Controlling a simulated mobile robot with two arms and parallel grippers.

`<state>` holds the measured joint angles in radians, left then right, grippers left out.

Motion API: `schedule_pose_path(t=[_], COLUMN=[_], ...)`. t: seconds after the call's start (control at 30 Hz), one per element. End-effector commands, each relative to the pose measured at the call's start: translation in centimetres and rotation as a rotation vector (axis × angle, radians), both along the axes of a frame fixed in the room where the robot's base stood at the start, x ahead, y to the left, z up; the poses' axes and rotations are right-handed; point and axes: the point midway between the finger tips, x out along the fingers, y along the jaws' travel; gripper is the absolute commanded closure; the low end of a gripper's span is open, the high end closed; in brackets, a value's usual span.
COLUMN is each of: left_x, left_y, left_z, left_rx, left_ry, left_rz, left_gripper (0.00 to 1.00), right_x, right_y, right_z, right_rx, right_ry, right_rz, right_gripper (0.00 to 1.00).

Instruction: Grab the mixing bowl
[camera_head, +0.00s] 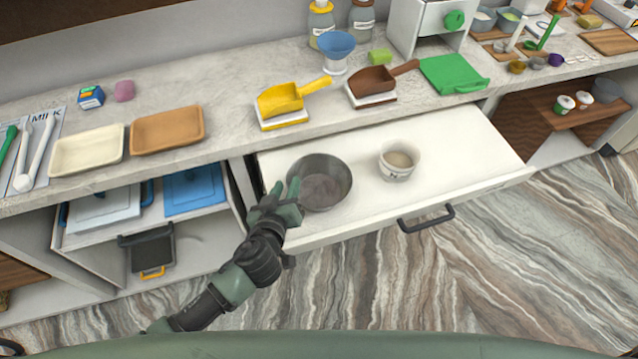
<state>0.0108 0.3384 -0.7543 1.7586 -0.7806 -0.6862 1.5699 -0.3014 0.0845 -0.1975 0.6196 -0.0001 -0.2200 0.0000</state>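The mixing bowl is a round grey metal bowl (322,184), upright and apparently empty, in the left part of a pulled-out white drawer. My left gripper (284,187) is at the bowl's left rim, with its arm coming up from the lower left. Its two fingers look spread apart, one seeming to overlap the inside of the rim and one outside it. Whether they touch the rim is hard to tell. My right gripper is not in view.
A white tub (397,163) stands right of the bowl in the open drawer (460,145). The drawer has a dark handle (426,218). On the counter above are a yellow scoop (280,99), a brown scoop (371,81) and trays. The drawer's right part is clear.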

Motion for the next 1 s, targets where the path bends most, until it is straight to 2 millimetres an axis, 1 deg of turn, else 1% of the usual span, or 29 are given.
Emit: schedule_pose_path(t=[0.03, 0.17, 0.43, 0.47, 0.5, 0.53, 0.57, 0.73, 1.0], left_x=[0.8, 1.8, 2.0, 2.0, 2.0, 2.0, 2.0, 2.0, 2.0], left_y=[-0.1, -0.3, -0.3, -0.3, -0.3, -0.3, -0.3, -0.3, -0.3], left_z=[0.0, -0.6, -0.8, -0.8, -0.8, -0.8, -0.8, -0.9, -0.9], left_rx=[0.002, 0.001, -0.001, -0.001, -0.001, -0.001, -0.001, 0.000, 0.001], left_ry=[-0.001, 0.001, 0.001, 0.001, 0.001, 0.001, 0.001, 0.002, 0.003], left_rz=[0.000, -0.001, 0.000, 0.000, 0.000, 0.000, 0.000, 0.000, 0.001], left_gripper=[0.69, 0.69, 0.69, 0.75, 0.86, 0.94, 1.00, 1.00, 1.00], right_x=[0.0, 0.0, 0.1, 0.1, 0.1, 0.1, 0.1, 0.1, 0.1], right_y=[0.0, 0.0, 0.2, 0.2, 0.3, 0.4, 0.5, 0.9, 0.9], right_z=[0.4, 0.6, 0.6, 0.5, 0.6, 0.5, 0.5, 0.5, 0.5], right_rx=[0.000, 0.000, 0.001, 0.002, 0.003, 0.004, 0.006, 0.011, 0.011], right_ry=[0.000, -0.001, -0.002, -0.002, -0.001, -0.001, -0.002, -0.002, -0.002], right_rz=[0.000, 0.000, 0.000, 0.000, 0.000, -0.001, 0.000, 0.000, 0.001], right_gripper=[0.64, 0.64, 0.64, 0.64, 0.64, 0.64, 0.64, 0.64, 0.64])
